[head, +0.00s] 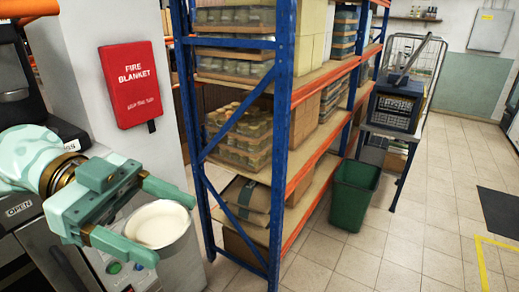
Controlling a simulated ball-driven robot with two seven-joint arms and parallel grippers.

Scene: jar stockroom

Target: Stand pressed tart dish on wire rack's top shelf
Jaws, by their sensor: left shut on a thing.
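My left gripper (171,231) is at the lower left, shut on a round, pale-rimmed dish (180,250) with a smooth cream-coloured inside. One finger lies on each side of the dish, which looks about upright. Its lower part is partly hidden by the near finger. I take it to be the pressed tart dish. My right gripper is not in view.
A blue and orange shelving unit (283,125) loaded with jars and boxes stands just right of the dish. The tiled floor (400,245) at right is clear.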

